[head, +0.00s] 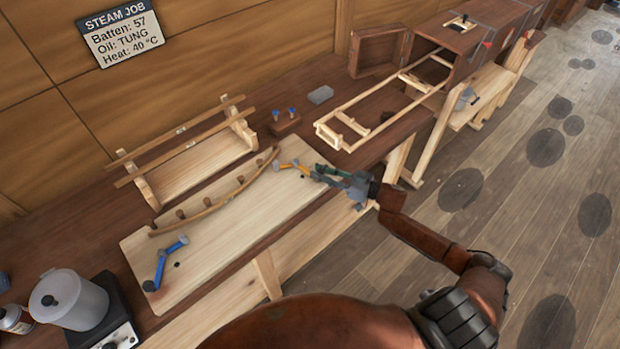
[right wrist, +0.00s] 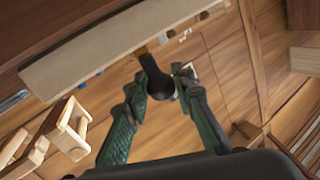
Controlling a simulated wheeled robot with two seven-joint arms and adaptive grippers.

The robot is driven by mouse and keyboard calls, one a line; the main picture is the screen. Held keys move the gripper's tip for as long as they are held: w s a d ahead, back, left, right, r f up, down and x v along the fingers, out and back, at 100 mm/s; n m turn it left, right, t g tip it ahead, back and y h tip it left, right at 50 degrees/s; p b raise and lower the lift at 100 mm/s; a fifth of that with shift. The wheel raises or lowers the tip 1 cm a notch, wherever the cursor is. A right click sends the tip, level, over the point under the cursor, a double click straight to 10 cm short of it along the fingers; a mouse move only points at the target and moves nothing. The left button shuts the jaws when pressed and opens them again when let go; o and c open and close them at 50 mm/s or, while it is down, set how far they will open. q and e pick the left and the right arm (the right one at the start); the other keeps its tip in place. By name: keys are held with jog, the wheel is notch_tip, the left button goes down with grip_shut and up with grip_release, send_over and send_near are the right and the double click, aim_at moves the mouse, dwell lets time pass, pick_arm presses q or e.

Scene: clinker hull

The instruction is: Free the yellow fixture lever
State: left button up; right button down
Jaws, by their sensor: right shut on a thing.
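The yellow fixture lever (head: 290,165) is at the far right end of the pale board (head: 225,240), by the end of the curved wooden batten (head: 225,198). My right gripper (head: 322,172), with green fingers, is at the lever's near end, over the board's right edge. In the right wrist view its fingers are shut on a dark round knob (right wrist: 160,85). A bit of yellow (right wrist: 141,50) shows just behind the knob, at the board's edge. The lever's far part is mostly hidden there. A blue lever (head: 168,258) is at the batten's left end. My left gripper is out of view.
A wooden rack (head: 190,160) with long strips stands behind the board. A small block with blue knobs (head: 285,123) and a grey block (head: 320,95) lie beyond. A wooden frame (head: 345,135) leads to an open steam box at right. A pot (head: 68,300) stands front left.

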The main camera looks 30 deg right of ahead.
jog(key=d+n+g+y+b, duration=0.1)
jog(key=b, duration=0.1)
jog(key=w+d+n+g+y+b, duration=0.1)
jog(key=b, duration=0.2)
jog(key=w+d+n+g+y+b, duration=0.1)
jog(key=g+b, duration=0.1)
jog(key=shift+f+n+y, duration=0.3)
jog(key=shift+f, duration=0.05)
jog(key=shift+w+d+n+g+y+b, duration=0.1)
jog(key=shift+d+n+g+y+b, duration=0.15)
jog(key=shift+g+b, duration=0.4)
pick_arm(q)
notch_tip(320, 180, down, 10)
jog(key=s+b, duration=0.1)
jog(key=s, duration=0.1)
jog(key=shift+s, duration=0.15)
pick_arm(e)
jog(key=shift+w+r+n+g+y, duration=0.1)
jog(key=shift+r+n+g+y, duration=0.15)
jog(key=shift+n, duration=0.1)
jog(key=c, duration=1.7)
grip_release()
jog(key=shift+o, duration=0.4)
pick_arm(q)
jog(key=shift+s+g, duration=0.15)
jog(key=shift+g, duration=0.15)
pick_arm(e)
jog(key=shift+d, duration=0.15)
jog(key=v, duration=1.2)
jog(key=shift+c, duration=0.2)
